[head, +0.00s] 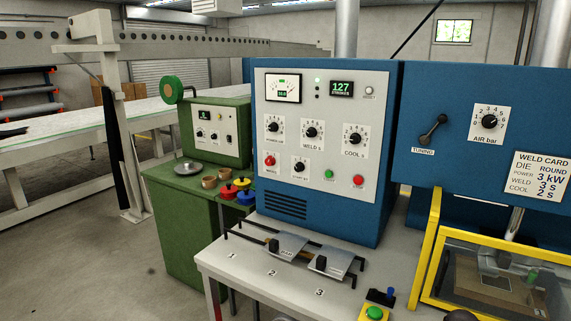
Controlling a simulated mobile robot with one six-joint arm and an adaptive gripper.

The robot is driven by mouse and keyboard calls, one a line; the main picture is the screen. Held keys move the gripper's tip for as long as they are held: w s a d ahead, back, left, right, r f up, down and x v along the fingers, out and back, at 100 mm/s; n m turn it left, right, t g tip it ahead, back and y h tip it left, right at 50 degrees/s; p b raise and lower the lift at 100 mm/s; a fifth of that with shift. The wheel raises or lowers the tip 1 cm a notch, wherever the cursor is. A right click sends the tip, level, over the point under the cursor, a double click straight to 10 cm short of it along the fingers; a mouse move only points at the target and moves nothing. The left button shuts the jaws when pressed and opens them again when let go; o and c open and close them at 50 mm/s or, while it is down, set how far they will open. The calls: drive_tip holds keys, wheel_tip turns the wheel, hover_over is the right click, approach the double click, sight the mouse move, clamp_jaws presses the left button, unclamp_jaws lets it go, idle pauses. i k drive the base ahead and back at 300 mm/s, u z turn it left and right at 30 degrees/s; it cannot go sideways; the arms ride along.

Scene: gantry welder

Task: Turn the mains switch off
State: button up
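The mains switch (269,160) is a small red rotary knob at the lower left of the grey front panel (378,108) on the blue welder cabinet (325,227). The small label under it seems to read MAINS. The knob is too small to tell which way it points. A green lamp (317,80) at the panel's top is lit, and the display (341,89) shows 127 in green. The meter (283,88) beside it is also lit. My gripper is not in view.
A black knob (299,166) sits right of the switch, then green (328,174) and red (358,180) buttons. Three dials are above. A grey bench (215,262) with black rails and metal plates stands in front. A yellow-framed guard (425,250) is at right.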

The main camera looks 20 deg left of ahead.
sight(270, 161)
drive_tip(key=z, duration=0.2)
drive_tip(key=k, duration=1.15)
drive_tip(key=u, duration=1)
drive_tip(key=i, duration=1.55)
